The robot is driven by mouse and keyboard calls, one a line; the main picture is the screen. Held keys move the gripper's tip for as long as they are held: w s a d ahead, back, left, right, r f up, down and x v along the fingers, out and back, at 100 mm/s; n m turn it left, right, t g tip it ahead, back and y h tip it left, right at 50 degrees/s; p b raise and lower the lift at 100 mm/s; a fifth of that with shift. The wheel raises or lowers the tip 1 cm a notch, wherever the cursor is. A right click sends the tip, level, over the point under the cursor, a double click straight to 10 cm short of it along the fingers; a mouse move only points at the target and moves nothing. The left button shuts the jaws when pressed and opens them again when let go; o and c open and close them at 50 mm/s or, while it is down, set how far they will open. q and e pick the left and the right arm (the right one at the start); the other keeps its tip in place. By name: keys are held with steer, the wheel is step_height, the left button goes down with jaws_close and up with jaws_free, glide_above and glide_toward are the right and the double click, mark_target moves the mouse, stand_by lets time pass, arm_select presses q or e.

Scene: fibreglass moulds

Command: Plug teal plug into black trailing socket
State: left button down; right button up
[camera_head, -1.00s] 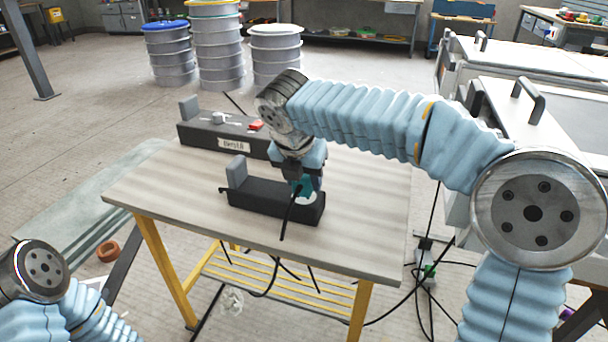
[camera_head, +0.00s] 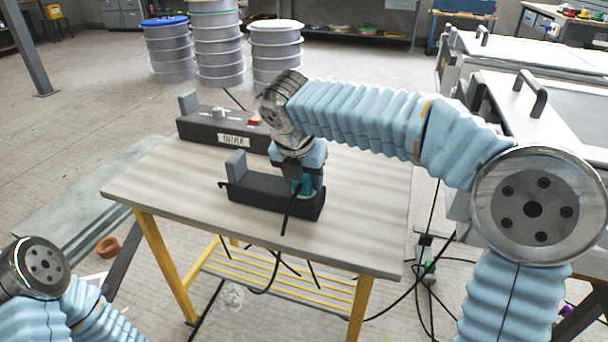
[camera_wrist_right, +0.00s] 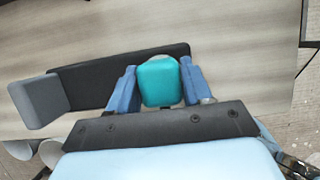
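The black trailing socket (camera_head: 256,195), a long dark block with a grey upright piece at its left end, lies on the table. It also shows in the wrist view (camera_wrist_right: 95,82). My right gripper (camera_head: 308,184) is over its right end, pointing down. The gripper is shut on the teal plug (camera_wrist_right: 160,82), with a blue finger on each side. In the head view the plug (camera_head: 299,188) is down at the socket's right end; the contact is hidden, so I cannot tell how deep it sits. My left gripper is out of view; only my left arm shows.
A second dark unit (camera_head: 208,127) with a label and a red switch stands behind on the wooden table (camera_head: 165,190). A black cable hangs from the plug across the table. The table's left and front right parts are clear.

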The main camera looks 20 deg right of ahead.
steer(key=o, duration=0.4)
steer(key=p+v, duration=0.2)
steer(key=v, duration=1.2)
steer(key=shift+f, duration=0.1)
steer(key=shift+s, duration=0.1)
